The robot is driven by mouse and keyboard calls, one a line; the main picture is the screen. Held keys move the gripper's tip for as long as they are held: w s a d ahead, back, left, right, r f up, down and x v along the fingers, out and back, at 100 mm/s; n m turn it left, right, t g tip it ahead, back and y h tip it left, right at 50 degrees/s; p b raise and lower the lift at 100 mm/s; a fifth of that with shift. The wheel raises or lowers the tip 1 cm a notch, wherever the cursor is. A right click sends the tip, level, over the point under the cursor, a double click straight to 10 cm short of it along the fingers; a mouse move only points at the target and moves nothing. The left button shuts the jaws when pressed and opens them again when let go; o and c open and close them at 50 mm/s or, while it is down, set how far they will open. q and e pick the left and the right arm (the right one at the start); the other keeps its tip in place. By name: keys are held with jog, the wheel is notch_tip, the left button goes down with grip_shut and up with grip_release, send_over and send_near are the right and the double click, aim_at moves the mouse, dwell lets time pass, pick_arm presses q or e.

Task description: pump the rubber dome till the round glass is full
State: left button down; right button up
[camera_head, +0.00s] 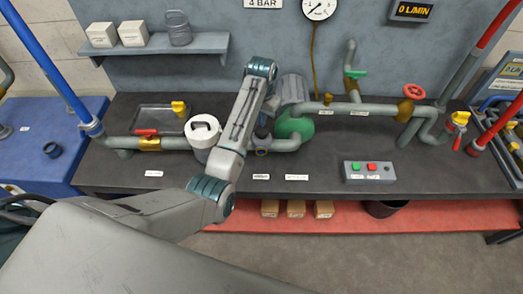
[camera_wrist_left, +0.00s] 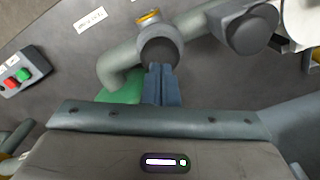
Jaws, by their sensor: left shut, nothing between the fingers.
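My left gripper (camera_head: 263,128) points down over the bench pipework, mostly behind my own arm in the head view. In the left wrist view its blue-grey fingers (camera_wrist_left: 161,84) are shut and empty. Their tips are at a dark grey rounded cap (camera_wrist_left: 160,47) with a yellow ring (camera_wrist_left: 148,17), which looks like the rubber dome. I cannot tell whether they touch it. I cannot make out the round glass. My right gripper is not in view.
A green motor (camera_head: 296,127) stands close right of the gripper. Pipes with a red handle (camera_head: 146,132) and red wheel (camera_head: 413,91) run along the bench. A button box (camera_head: 369,171) sits front right; bare bench lies in front.

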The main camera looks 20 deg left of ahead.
aim_at(262, 129)
pick_arm(q)
jog(key=shift+f, duration=0.4)
jog(key=shift+s+f, duration=0.1)
jog(key=shift+f, duration=1)
jog(key=shift+r, duration=1.55)
jog(key=shift+f, duration=0.35)
jog(key=shift+f, duration=1.2)
jog(key=shift+r, duration=1.55)
